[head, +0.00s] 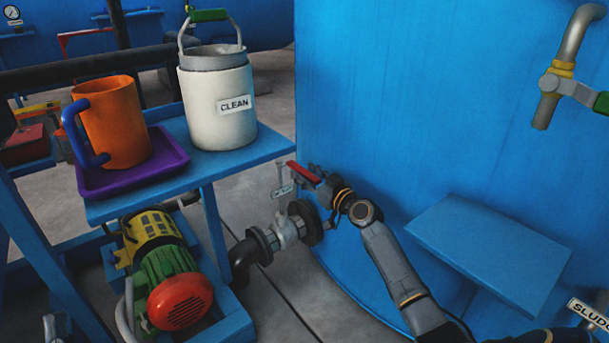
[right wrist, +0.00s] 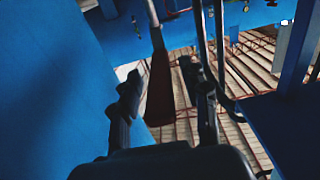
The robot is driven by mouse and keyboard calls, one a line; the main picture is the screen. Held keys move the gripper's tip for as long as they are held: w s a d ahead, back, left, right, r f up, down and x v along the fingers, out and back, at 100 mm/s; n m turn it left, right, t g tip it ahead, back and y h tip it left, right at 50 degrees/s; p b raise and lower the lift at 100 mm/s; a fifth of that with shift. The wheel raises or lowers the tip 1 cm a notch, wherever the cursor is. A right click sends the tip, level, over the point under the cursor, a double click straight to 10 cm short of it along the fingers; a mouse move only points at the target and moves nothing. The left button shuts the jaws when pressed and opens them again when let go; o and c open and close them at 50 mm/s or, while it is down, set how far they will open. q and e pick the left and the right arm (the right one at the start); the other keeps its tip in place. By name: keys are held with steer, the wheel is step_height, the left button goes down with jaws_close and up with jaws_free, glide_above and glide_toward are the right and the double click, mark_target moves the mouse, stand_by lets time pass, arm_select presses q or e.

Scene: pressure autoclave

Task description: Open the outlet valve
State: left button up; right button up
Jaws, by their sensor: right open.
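The outlet valve's red lever handle (head: 303,172) is above the pipe at the foot of the big blue vessel. The pale valve body (head: 288,232) sits between dark flanges below it. A small tag (head: 282,191) hangs beside the handle, its text too small to read. My right gripper (head: 318,178) is at the right end of the handle and partly hides it. In the right wrist view the red handle (right wrist: 160,90) lies between the open fingers (right wrist: 167,92), with a visible gap to the right finger. Contact with the left finger cannot be told. My left gripper is not in view.
The blue vessel wall (head: 400,110) stands close beside my right arm. A blue stand (head: 270,155) at left carries a purple tray (head: 165,170), an orange mug (head: 118,125) and a white CLEAN canister (head: 215,125). A green and red pump (head: 180,290) sits below. A blue shelf (head: 490,250) juts out at right.

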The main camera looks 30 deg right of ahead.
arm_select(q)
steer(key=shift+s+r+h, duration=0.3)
arm_select(e)
steer(key=shift+w+a, duration=0.1)
steer(key=shift+w, duration=0.4)
jaws_close()
